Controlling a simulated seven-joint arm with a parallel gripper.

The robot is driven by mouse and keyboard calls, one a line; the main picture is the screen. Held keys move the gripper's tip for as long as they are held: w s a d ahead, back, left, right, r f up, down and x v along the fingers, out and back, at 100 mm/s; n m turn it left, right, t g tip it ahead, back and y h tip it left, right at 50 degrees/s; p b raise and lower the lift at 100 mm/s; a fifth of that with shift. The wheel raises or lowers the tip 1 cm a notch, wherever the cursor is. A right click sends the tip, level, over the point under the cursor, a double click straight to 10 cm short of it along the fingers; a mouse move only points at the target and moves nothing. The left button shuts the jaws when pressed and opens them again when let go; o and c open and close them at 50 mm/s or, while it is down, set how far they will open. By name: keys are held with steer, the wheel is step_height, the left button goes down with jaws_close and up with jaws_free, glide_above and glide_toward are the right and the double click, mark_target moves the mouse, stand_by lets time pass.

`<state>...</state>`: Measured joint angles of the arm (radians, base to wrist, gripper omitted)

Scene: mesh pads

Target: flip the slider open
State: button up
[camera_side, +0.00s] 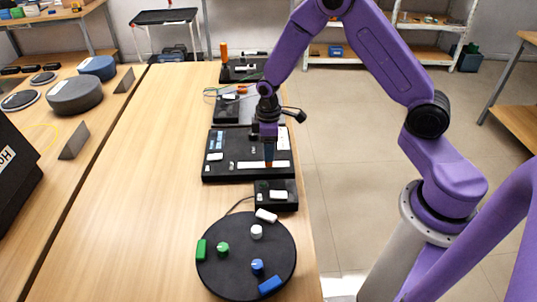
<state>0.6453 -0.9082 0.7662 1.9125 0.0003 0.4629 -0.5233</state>
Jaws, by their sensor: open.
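A black panel (222,172) lies on the wooden table and carries white and light blue parts. A long white strip (280,164) runs across it, likely the slider track, though I cannot tell for sure. A small white piece (214,157) sits at the panel's left side. My gripper (269,164) points straight down over the strip, with its fingertips at or just above it. Contact cannot be told at this size. The fingers are open and hide part of the strip.
A small black box with a white button (279,195) stands just in front of the panel. A round black board (230,280) with green, white and blue knobs and blocks is nearer. Cabled devices (227,108) and an orange-handled item (224,52) stand behind.

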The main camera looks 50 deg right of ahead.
mark_target(286, 164)
steer(key=shift+f, duration=1.65)
steer(key=shift+c, duration=0.3)
jaws_close()
steer(key=shift+s+d, duration=1.85)
steer(key=shift+d, duration=0.05)
steer(key=shift+c, duration=0.3)
jaws_free()
steer(key=shift+s+d, duration=0.1)
steer(key=shift+o, duration=0.6)
step_height(286, 164, up, 18)
steer(key=shift+f, duration=0.25)
